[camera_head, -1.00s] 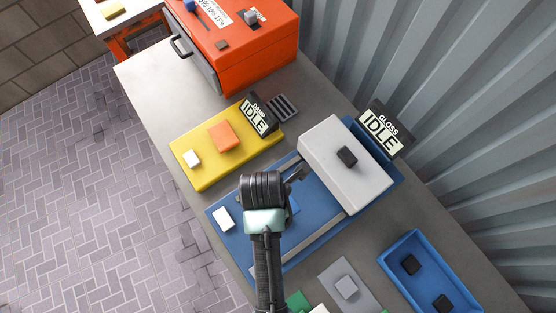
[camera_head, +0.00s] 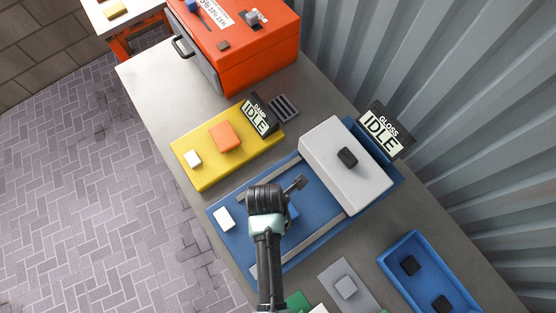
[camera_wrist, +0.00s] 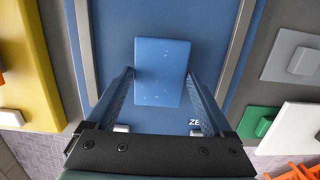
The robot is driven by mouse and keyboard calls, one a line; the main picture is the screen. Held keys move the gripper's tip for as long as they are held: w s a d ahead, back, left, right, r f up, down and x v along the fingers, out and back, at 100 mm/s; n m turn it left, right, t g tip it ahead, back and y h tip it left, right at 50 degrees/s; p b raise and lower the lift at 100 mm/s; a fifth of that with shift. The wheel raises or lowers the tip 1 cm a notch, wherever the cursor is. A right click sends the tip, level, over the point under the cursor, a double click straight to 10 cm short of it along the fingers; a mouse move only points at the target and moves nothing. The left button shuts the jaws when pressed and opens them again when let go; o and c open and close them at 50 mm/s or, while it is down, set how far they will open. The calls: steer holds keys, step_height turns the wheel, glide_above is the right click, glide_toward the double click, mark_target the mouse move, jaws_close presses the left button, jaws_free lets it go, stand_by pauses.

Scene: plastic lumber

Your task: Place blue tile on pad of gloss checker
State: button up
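The blue tile (camera_wrist: 162,72), flat with small pale specks, shows between my fingers in the wrist view, above the blue base between the rails. In the head view only a sliver of blue (camera_head: 293,211) shows beside my gripper. The gloss checker has a blue base (camera_head: 322,196), two grey rails and a white hood (camera_head: 345,170) at its back end; its display (camera_head: 382,130) reads IDLE. My gripper (camera_wrist: 160,74) is over the base with fingers apart, one on each side of the tile. No pad edge can be made out beneath the tile.
A yellow damp device (camera_head: 205,165) with an orange block stands behind the checker. A blue tray (camera_head: 428,270) with black pieces and a grey plate (camera_head: 343,282) are at the front right. An orange box (camera_head: 240,45) stands at the far end. A corrugated wall borders the right.

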steer(key=shift+o, duration=0.7)
steer(key=shift+r, duration=0.15)
step_height(320, 180, up, 11)
steer(key=a, duration=0.1)
steer(key=w+a+r+m+t+y, duration=0.1)
steer(key=w+r+m+t, duration=0.7)
steer(key=w+r, duration=0.9)
steer(key=w+r+m+t, duration=0.4)
steer(key=r+m+t, duration=0.15)
steer(key=r, duration=1.15)
step_height(320, 180, up, 17)
steer(key=s+d+m+t, duration=0.1)
steer(key=m+t, duration=0.4)
steer(key=t, duration=0.1)
steer(key=s+r+m+t, duration=0.3)
steer(key=s+r, duration=0.2)
steer(key=r, duration=0.3)
steer(key=s+d+r+m+t, duration=0.1)
steer(key=s+r+m+t, duration=0.3)
steer(key=r, duration=0.4)
steer(key=shift+s+d+r, duration=0.25)
steer(key=shift+s+r, duration=0.05)
steer(key=shift+s, duration=0.35)
